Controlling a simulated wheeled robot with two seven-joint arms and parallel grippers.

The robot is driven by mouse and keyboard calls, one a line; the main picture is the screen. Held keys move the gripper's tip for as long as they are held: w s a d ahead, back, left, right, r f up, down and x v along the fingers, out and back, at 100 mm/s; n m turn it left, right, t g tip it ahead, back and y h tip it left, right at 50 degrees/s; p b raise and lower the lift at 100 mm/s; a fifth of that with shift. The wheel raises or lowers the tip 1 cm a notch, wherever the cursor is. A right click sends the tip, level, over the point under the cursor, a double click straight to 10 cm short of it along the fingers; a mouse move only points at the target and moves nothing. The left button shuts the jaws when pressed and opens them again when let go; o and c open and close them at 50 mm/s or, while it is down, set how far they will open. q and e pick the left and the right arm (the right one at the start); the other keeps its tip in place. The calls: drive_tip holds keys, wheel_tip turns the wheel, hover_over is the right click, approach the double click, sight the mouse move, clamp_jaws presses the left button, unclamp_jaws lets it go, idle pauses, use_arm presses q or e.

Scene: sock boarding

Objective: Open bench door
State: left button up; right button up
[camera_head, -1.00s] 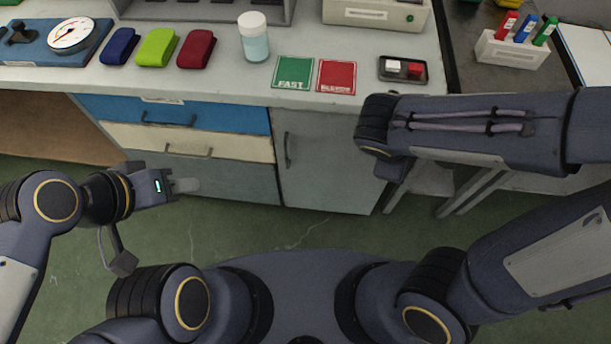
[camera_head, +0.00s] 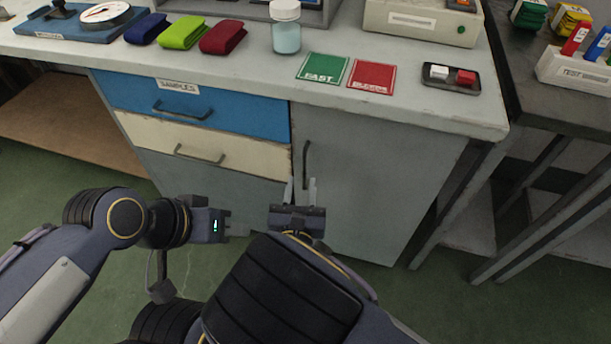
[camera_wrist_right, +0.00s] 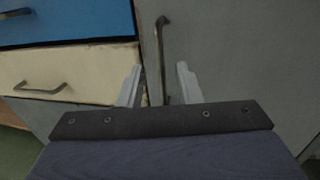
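The grey bench door (camera_head: 365,190) is closed, to the right of the drawers. Its dark vertical handle (camera_head: 306,164) is near the door's left edge. My right gripper (camera_head: 301,186) is open, with its two fingers pointing at the door just below the handle in the head view. In the right wrist view the handle (camera_wrist_right: 161,55) runs up between and beyond the open fingers (camera_wrist_right: 158,80); I cannot tell whether they touch it. My left gripper (camera_head: 235,228) is low in front of the drawers, pointing right; its fingers are hard to make out.
A blue drawer (camera_head: 230,112) and a cream drawer (camera_head: 225,150) are left of the door. On the bench top are a jar (camera_head: 286,35), a green card (camera_head: 323,68), a red card (camera_head: 371,77) and a small black tray (camera_head: 436,84). A dark side table (camera_head: 545,95) stands right.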

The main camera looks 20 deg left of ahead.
sight(304, 166)
drive_tip(key=shift+w+a+b, duration=0.15)
drive_tip(key=shift+w+b, duration=0.05)
drive_tip(key=shift+w, duration=0.9)
drive_tip(key=shift+w+a+b, duration=0.15)
drive_tip(key=shift+w, duration=0.95)
clamp_jaws()
